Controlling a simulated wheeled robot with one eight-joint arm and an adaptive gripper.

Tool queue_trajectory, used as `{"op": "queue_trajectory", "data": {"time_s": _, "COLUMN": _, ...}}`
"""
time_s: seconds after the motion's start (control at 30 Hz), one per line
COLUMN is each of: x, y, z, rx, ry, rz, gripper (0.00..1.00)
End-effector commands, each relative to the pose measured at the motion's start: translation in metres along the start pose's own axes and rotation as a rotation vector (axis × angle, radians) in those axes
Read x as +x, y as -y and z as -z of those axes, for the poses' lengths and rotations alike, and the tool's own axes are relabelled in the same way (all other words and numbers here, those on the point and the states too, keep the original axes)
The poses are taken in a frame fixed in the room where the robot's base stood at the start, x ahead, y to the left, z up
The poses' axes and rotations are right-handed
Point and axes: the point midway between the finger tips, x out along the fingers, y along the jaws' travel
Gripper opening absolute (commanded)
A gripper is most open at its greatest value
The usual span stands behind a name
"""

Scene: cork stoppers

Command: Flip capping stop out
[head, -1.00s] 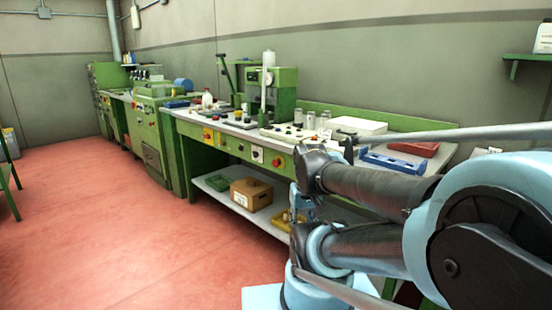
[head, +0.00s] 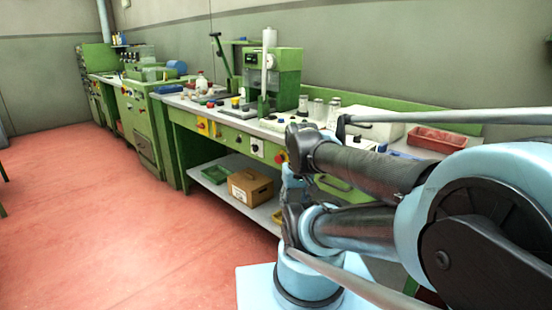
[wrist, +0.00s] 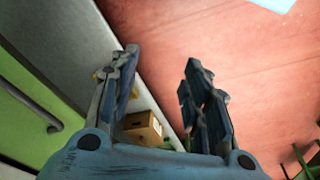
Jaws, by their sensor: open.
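A green bench machine (head: 272,72) with a white upright cylinder (head: 269,48) stands on the workbench (head: 180,96) in the head view. It looks like the capping machine, but I cannot pick out its stop at this size. My gripper (wrist: 160,62) is open and empty in the wrist view, its two dark blue fingers apart. It hangs over the bench's front side, with the floor and a cardboard box on the lower shelf beyond. In the head view I cannot make out the fingers; my arm covers the lower right.
The cardboard box (head: 250,187) and a green tray (head: 215,174) sit on the lower shelf. Several metal cylinders stand right of the machine, near a white box (head: 371,124) and a red tray (head: 436,139). The red floor (head: 90,215) at left is clear.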

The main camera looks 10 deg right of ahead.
Motion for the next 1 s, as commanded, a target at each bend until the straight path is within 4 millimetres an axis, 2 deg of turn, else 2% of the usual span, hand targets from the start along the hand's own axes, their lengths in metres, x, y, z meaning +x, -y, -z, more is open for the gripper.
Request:
{"op": "queue_trajectory", "data": {"time_s": 0.07, "x": -0.005, "y": 0.0, "z": -0.004, "rx": 0.007, "ry": -0.001, "rz": -0.004, "gripper": 0.54}}
{"op": "queue_trajectory", "data": {"time_s": 0.27, "x": -0.03, "y": -0.002, "z": 0.027, "rx": 0.079, "ry": 0.025, "rz": -0.039, "gripper": 0.54}}
{"op": "queue_trajectory", "data": {"time_s": 0.6, "x": -0.078, "y": -0.004, "z": 0.112, "rx": 0.278, "ry": 0.065, "rz": -0.153, "gripper": 0.54}}
{"op": "queue_trajectory", "data": {"time_s": 0.8, "x": -0.097, "y": 0.002, "z": 0.168, "rx": 0.398, "ry": 0.07, "rz": -0.227, "gripper": 0.54}}
{"op": "queue_trajectory", "data": {"time_s": 1.0, "x": -0.106, "y": 0.013, "z": 0.226, "rx": 0.519, "ry": 0.057, "rz": -0.304, "gripper": 0.54}}
